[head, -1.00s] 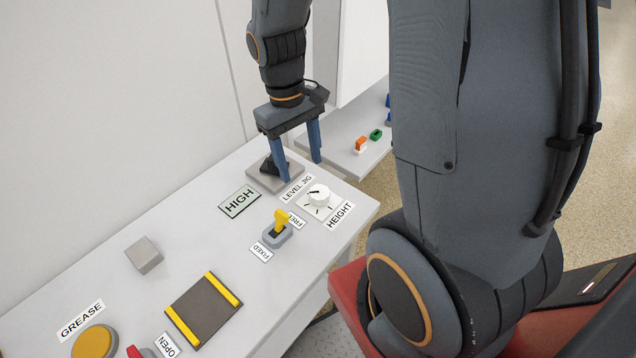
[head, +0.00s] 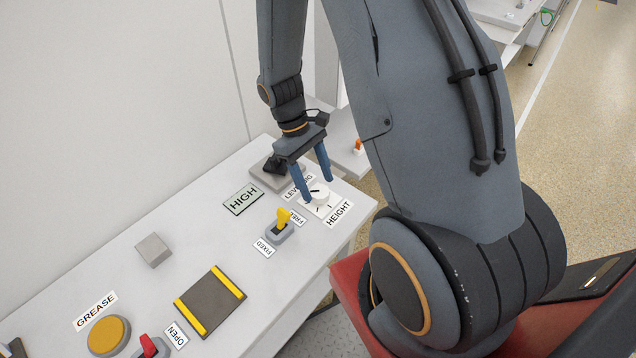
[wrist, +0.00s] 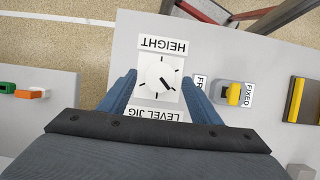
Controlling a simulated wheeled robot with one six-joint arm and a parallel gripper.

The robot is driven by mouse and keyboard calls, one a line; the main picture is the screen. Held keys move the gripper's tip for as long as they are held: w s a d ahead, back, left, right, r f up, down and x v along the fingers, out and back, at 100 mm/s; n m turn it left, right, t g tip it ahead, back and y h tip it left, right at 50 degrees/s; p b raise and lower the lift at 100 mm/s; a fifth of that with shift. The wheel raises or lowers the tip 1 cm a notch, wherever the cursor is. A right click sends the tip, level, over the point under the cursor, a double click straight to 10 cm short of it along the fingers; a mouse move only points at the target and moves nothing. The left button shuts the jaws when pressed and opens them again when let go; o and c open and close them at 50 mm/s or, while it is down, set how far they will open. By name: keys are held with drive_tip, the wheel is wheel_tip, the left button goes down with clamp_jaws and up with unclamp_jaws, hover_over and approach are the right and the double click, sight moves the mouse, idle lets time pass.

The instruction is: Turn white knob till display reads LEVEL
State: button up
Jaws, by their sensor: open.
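The white knob (head: 319,194) sits on a white dial plate (wrist: 174,91) with tick marks, beside the HEIGHT label (head: 339,213). In the wrist view the knob (wrist: 158,82) lies between my fingers, with a dark pointer line on its top. My gripper (head: 318,190) is open above the knob, one blue finger on each side; I cannot tell whether either touches it. The display (head: 243,199) reads HIGH. The LEVEL JIG label (wrist: 157,115) is partly hidden by my gripper. The jig (head: 270,176) stands behind my gripper with a dark part on it.
A yellow switch (head: 281,224) marked FREE and FIXED stands close to the knob. A grey block (head: 153,250), a dark plate with yellow bars (head: 210,302), a yellow GREASE button (head: 108,334) and a red switch (head: 150,346) lie farther left. The bench's front edge is near the knob.

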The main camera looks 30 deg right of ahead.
drive_tip(key=shift+x, duration=0.85)
drive_tip(key=c, duration=1)
drive_tip(key=shift+a+n+t+h+p, duration=0.15)
drive_tip(key=shift+n+t+h+p, duration=0.25)
drive_tip(key=shift+n, duration=1.4)
drive_tip(key=shift+c, duration=0.2)
drive_tip(key=o, duration=1)
drive_tip(key=shift+o, duration=0.2)
drive_tip(key=b+v, duration=0.2)
drive_tip(key=v, duration=0.5)
drive_tip(key=shift+a+r, duration=0.2)
drive_tip(key=shift+r, duration=0.15)
drive_tip(key=shift+w, duration=0.1)
